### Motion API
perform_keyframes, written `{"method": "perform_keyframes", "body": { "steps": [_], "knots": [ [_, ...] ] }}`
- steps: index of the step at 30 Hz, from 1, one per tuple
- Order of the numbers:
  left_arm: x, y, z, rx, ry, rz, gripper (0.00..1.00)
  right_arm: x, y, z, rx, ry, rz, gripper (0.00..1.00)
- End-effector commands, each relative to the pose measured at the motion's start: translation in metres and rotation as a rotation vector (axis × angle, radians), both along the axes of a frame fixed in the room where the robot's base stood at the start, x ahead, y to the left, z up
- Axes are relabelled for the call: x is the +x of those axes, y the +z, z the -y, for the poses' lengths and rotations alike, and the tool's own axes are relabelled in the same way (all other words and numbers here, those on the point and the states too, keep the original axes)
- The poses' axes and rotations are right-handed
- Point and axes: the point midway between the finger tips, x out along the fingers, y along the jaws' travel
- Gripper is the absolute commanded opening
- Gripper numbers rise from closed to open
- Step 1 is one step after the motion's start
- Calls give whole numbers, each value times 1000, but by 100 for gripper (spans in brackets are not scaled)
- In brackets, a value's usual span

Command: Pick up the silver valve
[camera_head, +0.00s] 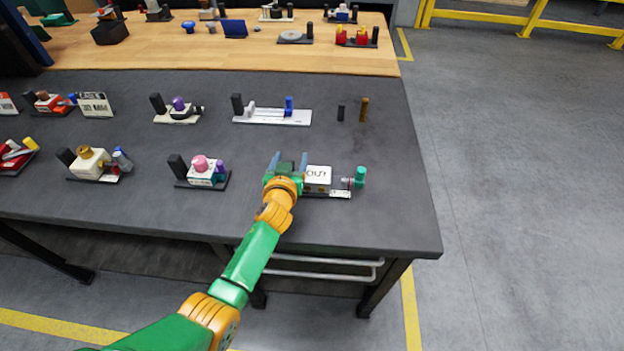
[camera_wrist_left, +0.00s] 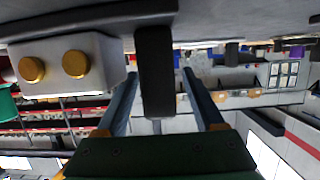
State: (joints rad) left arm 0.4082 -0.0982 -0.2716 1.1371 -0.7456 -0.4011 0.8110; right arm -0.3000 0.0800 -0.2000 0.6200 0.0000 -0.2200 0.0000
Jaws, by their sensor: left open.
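A small silver-grey piece (camera_head: 346,183), which may be the silver valve, sits right of the white box, beside a green cylinder (camera_head: 360,176). The gripper is apart from it. The white box shows two brass knobs in the left wrist view (camera_wrist_left: 75,64). My right gripper is not in view.
A unit with a pink knob (camera_head: 199,163) stands left of my gripper. Behind it is a white base (camera_head: 270,117) with a blue post. A dark peg (camera_head: 341,113) and a brass peg (camera_head: 364,110) stand at the back right.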

Motion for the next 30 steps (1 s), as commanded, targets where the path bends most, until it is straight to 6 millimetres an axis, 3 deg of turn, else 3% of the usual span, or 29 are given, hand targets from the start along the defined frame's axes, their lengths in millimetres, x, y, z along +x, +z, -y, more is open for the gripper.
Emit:
{"method": "perform_keyframes", "body": {
  "steps": [4,12,30],
  "knots": [
    [0,0,0,0,0,0,70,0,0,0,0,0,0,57],
    [0,0,0,0,0,0,0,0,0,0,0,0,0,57],
    [-1,0,0,0,0,-1,0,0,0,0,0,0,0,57]
  ]
}}
